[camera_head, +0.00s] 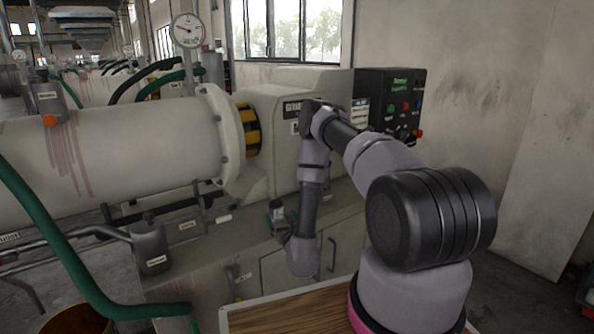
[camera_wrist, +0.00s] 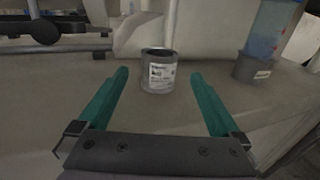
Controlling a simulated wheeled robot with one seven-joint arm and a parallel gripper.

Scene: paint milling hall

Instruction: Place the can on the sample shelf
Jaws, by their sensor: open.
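A small grey can (camera_wrist: 158,75) with a white label and a dark rim stands upright on the bench. In the wrist view it appears between and just beyond the two green fingertips of my gripper (camera_wrist: 160,77). The gripper is open, and nothing is held; I cannot tell how far the can is from the fingertips. In the head view the can (camera_head: 277,209) shows small on the bench ledge below the machine, beside the end of my arm, which mostly hides the gripper. I cannot make out a sample shelf in either view.
A grey-based container with blue contents (camera_wrist: 262,50) stands right of the can. The large white mill (camera_head: 130,145) and its housing (camera_head: 290,110) rise behind the bench (camera_head: 215,255). A black control box (camera_head: 388,95) is at the right. A green hose (camera_head: 60,245) runs at left.

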